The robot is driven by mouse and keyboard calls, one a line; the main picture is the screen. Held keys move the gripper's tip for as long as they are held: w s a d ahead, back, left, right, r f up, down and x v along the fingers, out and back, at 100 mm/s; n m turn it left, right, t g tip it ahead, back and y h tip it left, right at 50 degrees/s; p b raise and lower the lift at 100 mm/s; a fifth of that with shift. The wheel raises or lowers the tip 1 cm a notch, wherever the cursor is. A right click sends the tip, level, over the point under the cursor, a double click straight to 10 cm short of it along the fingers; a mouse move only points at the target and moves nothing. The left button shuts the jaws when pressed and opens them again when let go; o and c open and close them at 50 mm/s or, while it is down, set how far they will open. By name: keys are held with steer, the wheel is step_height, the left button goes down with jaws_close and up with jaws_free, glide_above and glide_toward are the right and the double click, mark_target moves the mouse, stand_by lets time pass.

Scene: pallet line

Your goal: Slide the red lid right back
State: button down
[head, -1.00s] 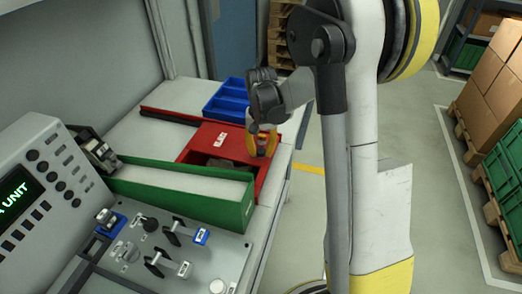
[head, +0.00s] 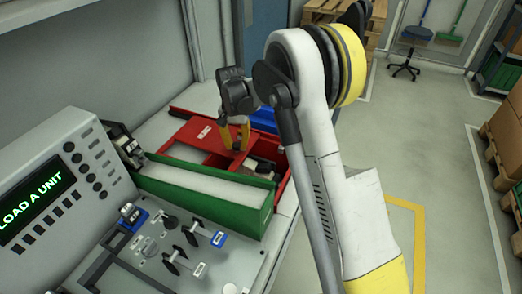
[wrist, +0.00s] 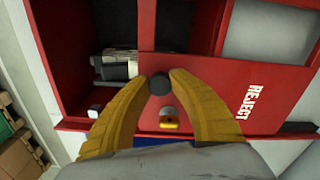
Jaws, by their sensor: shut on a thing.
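The red lid (head: 200,132) lies on a red box (head: 284,185) on the bench, past the green-sided tray. In the wrist view the lid (wrist: 215,90) carries a white REJECT label and a dark round knob (wrist: 160,84). My gripper (head: 238,148) is over the lid; its yellow fingers (wrist: 159,78) are closed around the knob. The box's right part is uncovered in the head view, with a grey part (head: 263,166) inside. In the wrist view a dark and white part (wrist: 118,65) lies in the open compartment left of the lid.
The green-sided tray (head: 215,203) stands close in front of the box. A blue bin (head: 264,118) is behind it, partly hidden by my arm. A control panel (head: 45,190) and levers (head: 185,245) are at left and front. Open floor lies to the right.

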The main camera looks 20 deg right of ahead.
mark_target(209, 142)
steer(key=w+a, duration=0.4)
steer(key=w+a+p, duration=0.1)
steer(key=w+a, duration=0.3)
steer(key=shift+w+a, duration=0.2)
steer(key=shift+a, duration=0.05)
steer(key=c, duration=1.1)
jaws_free()
steer(key=shift+c, duration=0.2)
step_height(209, 142, up, 12)
